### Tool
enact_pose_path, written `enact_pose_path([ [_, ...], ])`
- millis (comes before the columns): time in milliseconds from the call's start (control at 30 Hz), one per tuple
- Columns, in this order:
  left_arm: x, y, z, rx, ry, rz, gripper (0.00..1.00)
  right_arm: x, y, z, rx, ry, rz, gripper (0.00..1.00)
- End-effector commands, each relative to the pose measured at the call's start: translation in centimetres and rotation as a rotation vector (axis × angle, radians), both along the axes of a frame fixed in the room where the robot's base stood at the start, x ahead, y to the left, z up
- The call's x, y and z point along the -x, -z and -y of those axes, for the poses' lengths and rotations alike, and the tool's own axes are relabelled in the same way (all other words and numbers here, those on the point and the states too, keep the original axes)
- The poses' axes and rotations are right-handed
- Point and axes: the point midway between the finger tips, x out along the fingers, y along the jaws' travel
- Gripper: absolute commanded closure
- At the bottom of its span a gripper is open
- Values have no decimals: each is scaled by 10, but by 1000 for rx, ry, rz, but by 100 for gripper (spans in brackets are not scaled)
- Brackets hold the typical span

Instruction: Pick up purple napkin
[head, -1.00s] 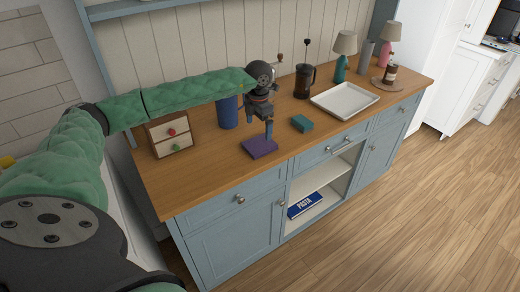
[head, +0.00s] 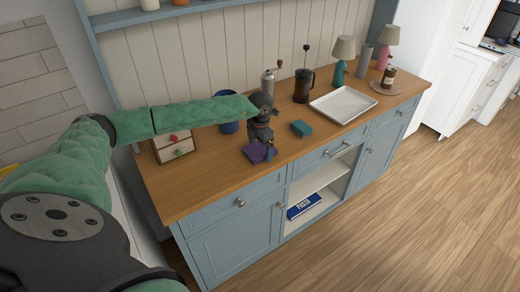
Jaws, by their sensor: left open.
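The purple napkin (head: 255,153) lies folded on the wooden counter near its front edge. My left gripper (head: 267,155) points down at the napkin from above, with its fingers at the napkin's right part. It is open, and part of the napkin is hidden behind the fingers. I cannot tell whether the fingers touch the napkin. My right gripper is not in view.
A teal folded cloth (head: 301,128) lies just right of my gripper. A blue canister (head: 228,118) stands behind my arm, and a small drawer box (head: 175,146) stands at left. A grinder (head: 268,83), a French press (head: 303,86) and a white tray (head: 343,104) are farther right.

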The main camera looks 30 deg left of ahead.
Motion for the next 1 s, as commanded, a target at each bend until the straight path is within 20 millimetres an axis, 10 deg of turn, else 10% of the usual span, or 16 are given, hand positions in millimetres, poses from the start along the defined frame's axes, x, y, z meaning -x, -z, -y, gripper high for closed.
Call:
enact_pose_path([
  [333,0,4,0,0,0,0,0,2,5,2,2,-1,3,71],
  [567,0,4,0,0,1,0,41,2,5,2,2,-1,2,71],
  [1000,-1,-3,0,0,1,3,41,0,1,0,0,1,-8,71],
])
